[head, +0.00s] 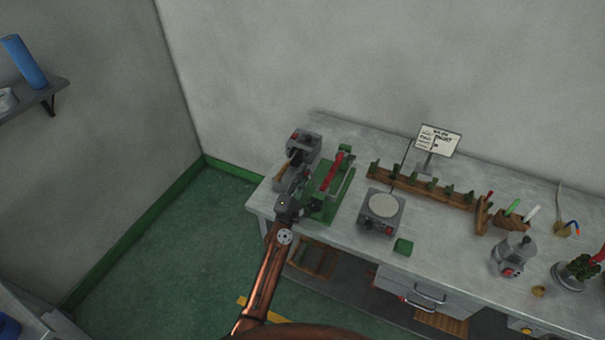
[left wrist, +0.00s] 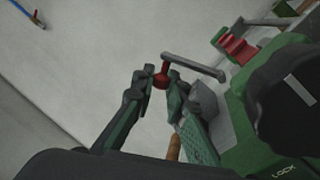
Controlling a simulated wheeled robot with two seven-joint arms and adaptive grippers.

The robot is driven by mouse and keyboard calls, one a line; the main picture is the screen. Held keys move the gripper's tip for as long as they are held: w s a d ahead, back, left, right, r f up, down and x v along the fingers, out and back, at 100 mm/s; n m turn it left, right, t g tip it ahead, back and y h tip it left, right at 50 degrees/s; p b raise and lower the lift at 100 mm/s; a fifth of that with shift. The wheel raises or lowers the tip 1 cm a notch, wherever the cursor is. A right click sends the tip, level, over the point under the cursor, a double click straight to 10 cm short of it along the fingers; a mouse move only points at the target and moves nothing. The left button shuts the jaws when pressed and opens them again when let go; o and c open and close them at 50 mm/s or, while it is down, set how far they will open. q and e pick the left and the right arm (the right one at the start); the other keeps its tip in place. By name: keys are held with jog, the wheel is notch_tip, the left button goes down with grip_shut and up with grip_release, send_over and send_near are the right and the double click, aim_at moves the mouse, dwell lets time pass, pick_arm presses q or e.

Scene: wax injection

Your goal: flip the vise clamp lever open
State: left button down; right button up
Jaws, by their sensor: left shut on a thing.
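The vise (head: 318,207) has a green base and red parts, and sits at the left end of the bench. In the head view my left gripper (head: 298,183) reaches the left side of the vise, and the lever is too small to make out. My right gripper is not in view.
A dark round knob (left wrist: 292,90) beside a LOCK label stands close at right in the left wrist view. A grey machine (head: 304,144) stands behind the vise. A grey box with a round plate (head: 382,206) is to its right. A wooden rack (head: 420,189) lies further right.

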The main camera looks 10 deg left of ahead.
pick_arm(q)
jog(key=shift+r, duration=0.15)
jog(key=c, duration=1.9)
grip_release()
jog(key=shift+w, duration=0.15)
jog(key=shift+c, duration=0.2)
jog(key=shift+o, duration=0.2)
jog(key=shift+f, duration=0.25)
jog(key=v, duration=1.2)
